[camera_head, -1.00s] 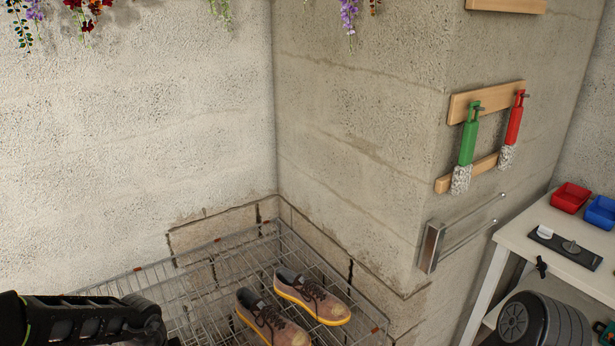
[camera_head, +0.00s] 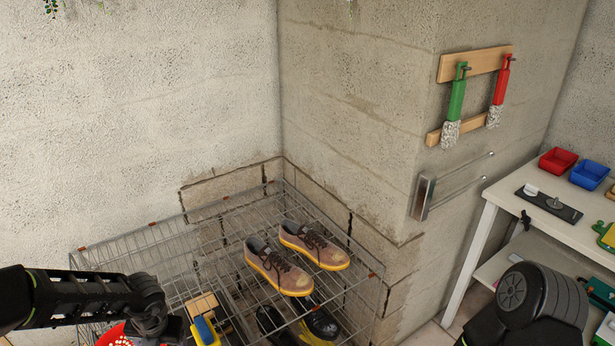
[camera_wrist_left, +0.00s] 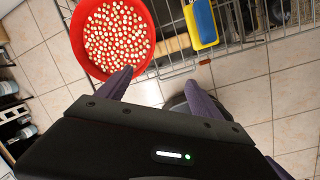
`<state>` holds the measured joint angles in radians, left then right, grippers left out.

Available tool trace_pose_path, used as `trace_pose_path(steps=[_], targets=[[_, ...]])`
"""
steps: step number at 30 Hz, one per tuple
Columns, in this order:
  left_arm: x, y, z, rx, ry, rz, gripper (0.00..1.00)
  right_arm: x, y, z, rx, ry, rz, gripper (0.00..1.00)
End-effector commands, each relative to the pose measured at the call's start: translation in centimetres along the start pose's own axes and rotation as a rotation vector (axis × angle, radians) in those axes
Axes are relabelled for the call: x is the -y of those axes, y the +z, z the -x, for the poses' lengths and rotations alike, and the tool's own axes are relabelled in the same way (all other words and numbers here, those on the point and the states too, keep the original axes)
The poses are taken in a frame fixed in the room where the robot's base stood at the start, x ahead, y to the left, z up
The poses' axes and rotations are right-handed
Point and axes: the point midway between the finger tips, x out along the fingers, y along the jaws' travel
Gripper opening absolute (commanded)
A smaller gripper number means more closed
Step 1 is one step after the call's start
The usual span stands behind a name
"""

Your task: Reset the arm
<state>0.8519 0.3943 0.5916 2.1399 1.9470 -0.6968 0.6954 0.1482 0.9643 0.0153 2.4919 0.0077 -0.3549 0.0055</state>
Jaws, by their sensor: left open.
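My left arm comes in from the left of the head view, and its gripper lies below the frame edge there. In the left wrist view my left gripper (camera_wrist_left: 158,90) is open, its two purple-grey fingers apart with nothing between them. One fingertip overlaps the edge of a red bowl (camera_wrist_left: 76,42) full of small pale round pieces; I cannot tell whether they touch. My right arm shows dark at the lower right of the head view, with its gripper out of frame.
A wire rack (camera_head: 352,254) in the corner holds a pair of brown shoes (camera_head: 277,267) on top and dark shoes (camera_head: 320,324) lower down. A blue and yellow tool (camera_wrist_left: 203,22) is beside the bowl. A white table (camera_head: 560,225) with a red bin (camera_head: 557,160) stands right.

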Motion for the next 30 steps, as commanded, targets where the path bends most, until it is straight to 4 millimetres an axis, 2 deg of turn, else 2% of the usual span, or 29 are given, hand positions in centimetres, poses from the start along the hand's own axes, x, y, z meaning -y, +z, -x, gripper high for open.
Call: trace_pose_path(steps=[5, 8, 11, 14, 17, 18, 20, 21, 24, 27, 30], targets=[[-0.3, 0.5, -2.0, 0.071, 0.062, -0.366, 0.76, 0.0, 0.0, 0.0, -0.001, 0.000, 0.000, 0.39], [0.9, 0.7, -3.5, 0.124, 0.094, -0.672, 0.76, 0.0, 0.0, 0.0, -0.001, 0.000, 0.000, 0.39], [4.2, 0.5, -5.3, 0.195, 0.108, -1.078, 0.76, 0.0, 0.0, 0.0, 0.000, 0.000, 0.000, 0.39], [9.2, -0.9, -7.0, 0.286, 0.100, -1.514, 0.76, 0.0, 0.0, 0.0, 0.000, 0.000, 0.000, 0.39], [15.2, -4.1, -8.2, 0.401, 0.060, -1.951, 0.76, 0.0, 0.0, 0.0, -0.001, 0.000, 0.000, 0.39], [17.6, -6.0, -8.5, 0.456, 0.034, -2.123, 0.76, 0.0, 0.0, 0.0, -0.001, 0.000, 0.000, 0.39], [21.1, -9.4, -8.9, 0.543, -0.015, -2.368, 0.76, 0.0, 0.0, 0.0, -0.001, 0.000, 0.000, 0.39], [22.9, -11.7, -9.0, 0.599, -0.050, -2.504, 0.76, 0.0, 0.0, 0.0, 0.000, 0.000, 0.000, 0.39], [26.2, -17.1, -9.0, 0.709, -0.150, -2.749, 0.76, 0.0, 0.0, 0.0, 0.000, 0.000, 0.000, 0.39], [27.7, -21.2, -9.1, 0.743, -0.239, -2.875, 0.76, 0.0, 0.0, 0.0, 0.000, 0.000, 0.000, 0.39], [28.5, -22.4, -9.2, 0.747, -0.272, -2.923, 0.76, 0.0, 0.0, 0.0, 0.000, 0.000, 0.000, 0.39]])
